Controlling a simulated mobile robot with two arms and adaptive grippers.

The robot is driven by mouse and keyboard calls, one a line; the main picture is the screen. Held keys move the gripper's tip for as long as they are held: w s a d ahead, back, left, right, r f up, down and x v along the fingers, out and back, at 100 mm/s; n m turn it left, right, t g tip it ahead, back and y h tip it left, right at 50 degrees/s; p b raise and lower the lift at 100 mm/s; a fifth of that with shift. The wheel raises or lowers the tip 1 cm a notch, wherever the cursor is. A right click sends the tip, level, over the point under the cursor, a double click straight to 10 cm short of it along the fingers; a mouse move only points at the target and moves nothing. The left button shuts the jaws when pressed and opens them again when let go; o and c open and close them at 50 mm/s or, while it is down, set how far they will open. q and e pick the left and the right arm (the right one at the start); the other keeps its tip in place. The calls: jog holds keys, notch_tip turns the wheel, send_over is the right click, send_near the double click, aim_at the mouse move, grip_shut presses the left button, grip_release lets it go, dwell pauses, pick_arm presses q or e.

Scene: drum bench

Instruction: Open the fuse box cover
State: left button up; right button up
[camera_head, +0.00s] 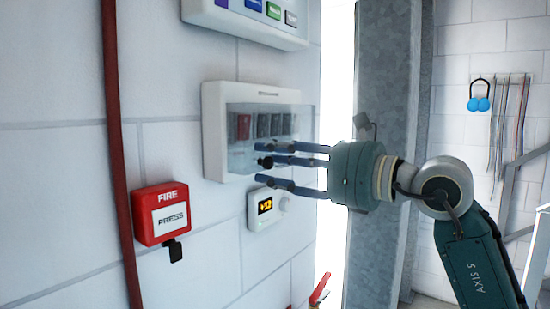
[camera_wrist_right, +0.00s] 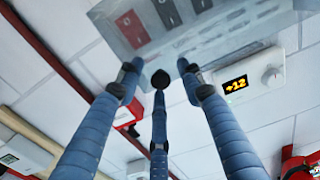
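The fuse box (camera_head: 213,128) is a white housing on the wall with a clear cover (camera_head: 302,122) over a row of one red and several dark switches. The cover appears down over the switches. My right gripper (camera_head: 262,162) is at the cover's lower part, its three blue fingers spread and pointing at the box. In the right wrist view the fingertips (camera_wrist_right: 158,78) are near the cover's lower edge (camera_wrist_right: 165,52), with nothing between them. I cannot tell whether they touch it. My left gripper is not in view.
A thermostat (camera_head: 252,208) is just below the box. A red fire call point (camera_head: 160,213) and a red pipe (camera_head: 117,150) are to the left. A panel with coloured labels (camera_head: 235,20) is above. A grey metal column (camera_head: 385,70) stands behind my right arm.

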grip_shut()
jog(key=shift+d+r, duration=0.1)
